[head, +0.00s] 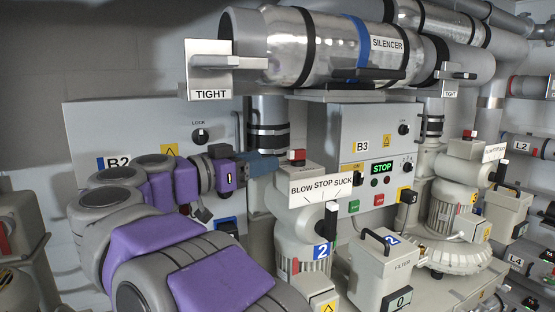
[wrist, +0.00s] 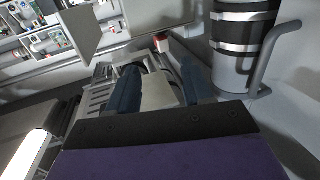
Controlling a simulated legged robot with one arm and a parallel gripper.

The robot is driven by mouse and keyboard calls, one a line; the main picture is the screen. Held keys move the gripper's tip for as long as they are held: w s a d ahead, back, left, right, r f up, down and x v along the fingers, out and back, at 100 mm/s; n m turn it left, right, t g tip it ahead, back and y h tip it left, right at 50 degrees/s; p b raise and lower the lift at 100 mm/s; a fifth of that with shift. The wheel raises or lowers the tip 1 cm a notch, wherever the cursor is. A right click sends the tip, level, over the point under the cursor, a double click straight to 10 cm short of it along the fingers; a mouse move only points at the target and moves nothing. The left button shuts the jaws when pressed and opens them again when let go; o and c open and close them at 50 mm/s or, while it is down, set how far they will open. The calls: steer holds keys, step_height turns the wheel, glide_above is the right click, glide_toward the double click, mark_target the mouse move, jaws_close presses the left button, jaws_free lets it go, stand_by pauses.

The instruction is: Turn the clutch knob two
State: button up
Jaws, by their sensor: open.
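My gripper (head: 262,165) is open, its blue fingers beside the vertical pipe and close to the red-topped white block (head: 295,157) above the BLOW STOP SUCK plate (head: 320,187). In the wrist view my gripper (wrist: 160,82) has its two blue fingers spread, with a pale surface showing between them; I cannot tell whether they touch it. A red-and-white block (wrist: 162,44) shows just beyond the fingers. A black handle (head: 331,220) stands on the pale blower unit above its blue 2 label (head: 321,250). No part is clearly marked as a clutch knob.
Panel B2 (head: 85,125) is behind my arm. Panel B3 (head: 350,130) has a green STOP display. The silencer (head: 340,55) and its TIGHT plate (head: 210,94) hang overhead. A filter box (head: 380,265) stands right of the blower. A banded pipe (wrist: 240,45) is right of my fingers.

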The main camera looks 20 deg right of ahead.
steer(key=v, duration=0.8)
steer(key=shift+a, duration=0.35)
steer(key=shift+f, duration=0.1)
